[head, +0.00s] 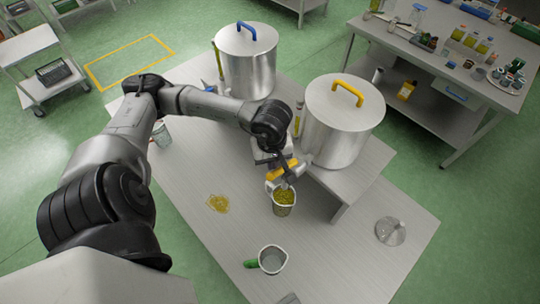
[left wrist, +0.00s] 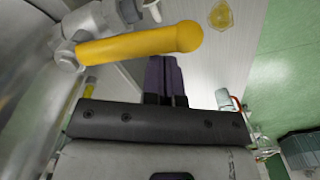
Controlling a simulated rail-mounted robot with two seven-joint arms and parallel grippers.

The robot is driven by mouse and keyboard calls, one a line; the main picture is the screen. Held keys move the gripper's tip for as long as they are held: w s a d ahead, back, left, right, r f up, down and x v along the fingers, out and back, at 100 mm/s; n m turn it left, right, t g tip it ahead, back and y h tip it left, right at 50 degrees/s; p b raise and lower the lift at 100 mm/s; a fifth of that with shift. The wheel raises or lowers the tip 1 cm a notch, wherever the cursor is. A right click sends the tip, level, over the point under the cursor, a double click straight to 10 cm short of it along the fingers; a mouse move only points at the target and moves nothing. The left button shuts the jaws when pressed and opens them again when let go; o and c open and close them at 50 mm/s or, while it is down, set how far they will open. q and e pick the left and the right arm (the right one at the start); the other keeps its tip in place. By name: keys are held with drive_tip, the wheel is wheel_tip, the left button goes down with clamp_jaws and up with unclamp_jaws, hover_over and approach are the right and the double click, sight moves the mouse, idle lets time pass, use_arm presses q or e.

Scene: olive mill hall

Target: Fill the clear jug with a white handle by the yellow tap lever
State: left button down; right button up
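The clear jug (head: 284,207) stands on the table under the yellow-lidded tank's tap, with yellow-green oil in it. Its handle is hard to make out in the head view. The yellow tap lever (head: 284,168) is just above the jug, partly covered by my arm. It also shows large in the left wrist view (left wrist: 130,46). My left gripper (left wrist: 165,80) has its dark fingers together, with nothing seen between them. The fingertips are close beside the lever; I cannot tell whether they touch. My right gripper is not in view.
A green-handled jug (head: 272,260) stands near the front. An oil puddle (head: 217,203) lies left of the filled jug. A round metal piece (head: 390,231) lies at right.

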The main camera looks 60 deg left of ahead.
sight(277, 170)
use_arm(q)
drive_tip(key=shift+d+r, duration=0.15)
drive_tip(key=shift+d, duration=0.95)
drive_tip(key=shift+w+d+r+p, duration=0.1)
drive_tip(key=shift+d+r+p, duration=0.2)
drive_tip(key=shift+r, duration=0.5)
drive_tip(key=shift+w+d+r+p, duration=0.1)
drive_tip(key=shift+r+p, duration=0.3)
drive_tip(key=shift+r, duration=0.45)
drive_tip(key=shift+w+d+r+p, duration=0.15)
drive_tip(key=shift+r+p, duration=0.2)
drive_tip(key=shift+r, duration=0.45)
drive_tip(key=shift+s+a+r, duration=0.2)
drive_tip(key=shift+r, duration=0.25)
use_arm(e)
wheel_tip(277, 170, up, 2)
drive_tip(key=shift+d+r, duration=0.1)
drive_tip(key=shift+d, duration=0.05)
use_arm(q)
drive_tip(key=shift+a, duration=0.1)
